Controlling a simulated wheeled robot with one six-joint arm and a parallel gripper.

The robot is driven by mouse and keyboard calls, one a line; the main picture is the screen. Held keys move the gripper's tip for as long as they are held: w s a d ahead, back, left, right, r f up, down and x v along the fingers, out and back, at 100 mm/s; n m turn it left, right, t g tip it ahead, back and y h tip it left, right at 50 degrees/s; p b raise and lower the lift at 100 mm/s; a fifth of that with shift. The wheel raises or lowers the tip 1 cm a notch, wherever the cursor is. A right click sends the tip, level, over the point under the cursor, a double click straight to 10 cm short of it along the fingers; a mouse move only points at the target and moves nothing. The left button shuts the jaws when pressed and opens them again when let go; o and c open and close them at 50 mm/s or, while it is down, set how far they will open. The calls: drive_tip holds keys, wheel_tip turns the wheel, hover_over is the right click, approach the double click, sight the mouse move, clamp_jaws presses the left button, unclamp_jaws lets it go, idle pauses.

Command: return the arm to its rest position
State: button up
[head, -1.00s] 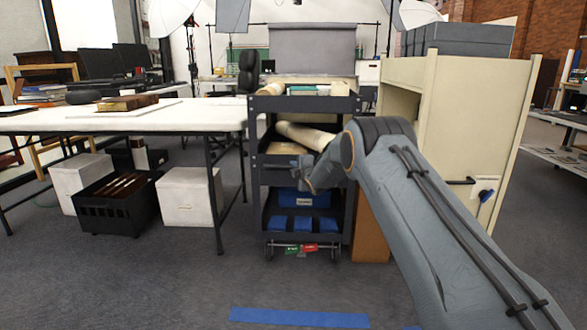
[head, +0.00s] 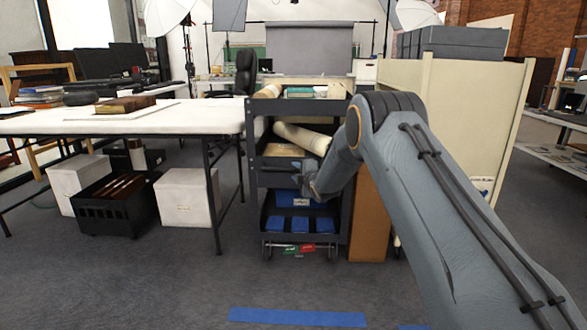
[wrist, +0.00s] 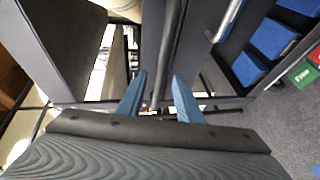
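My arm (head: 440,190) reaches from the lower right, bends at a raised elbow, and drops toward the dark shelf cart. My gripper (head: 300,178) is in front of the cart's lower middle part in the head view. In the wrist view my gripper (wrist: 159,95) shows two blue fingers spread apart, with nothing clasped. A dark bar (wrist: 168,50) runs up between and beyond them; I cannot tell how far off it is.
The cart (head: 253,185) holds rolls and blue boxes (head: 300,224). A white table (head: 120,122) is on the left, a cream cabinet (head: 450,100) with grey boxes (head: 455,40) on the right. The front floor is clear, with blue tape (head: 298,317).

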drive_tip(key=shift+v, duration=0.9)
drive_tip(key=s+a+r+m+g+h, duration=0.1)
drive_tip(key=s+a+r+m+g, duration=0.2)
drive_tip(key=s, duration=0.6)
drive_tip(key=s+a+m+g, duration=0.2)
drive_tip(key=s+a, duration=0.3)
drive_tip(key=s, duration=0.5)
drive_tip(key=s+a+r+m+g+h, duration=0.1)
drive_tip(key=s+a+r+m+g, duration=0.2)
drive_tip(key=s, duration=0.6)
drive_tip(key=s+d+f+m+g+h, duration=0.1)
drive_tip(key=s+d+m+g, duration=0.1)
drive_tip(key=s, duration=1.2)
drive_tip(key=s+d+f+m+g, duration=0.1)
drive_tip(key=s+d+m+g, duration=0.15)
drive_tip(key=s, duration=1.25)
drive_tip(key=s+d+m+g+h, duration=0.1)
drive_tip(key=s+d+m+g, duration=0.15)
drive_tip(key=s, duration=1.15)
drive_tip(key=d+r+m+p, duration=0.3)
drive_tip(key=d+r+p, duration=0.6)
drive_tip(key=r+p, duration=0.4)
drive_tip(key=d+r+m+h+p, duration=0.1)
drive_tip(key=d+r+m+p, duration=0.1)
drive_tip(key=d+r+p, duration=0.8)
wheel_tip(320, 180, up, 3)
drive_tip(key=p, duration=0.9)
drive_tip(key=shift+d+m, duration=0.3)
drive_tip(key=shift+m, duration=0.1)
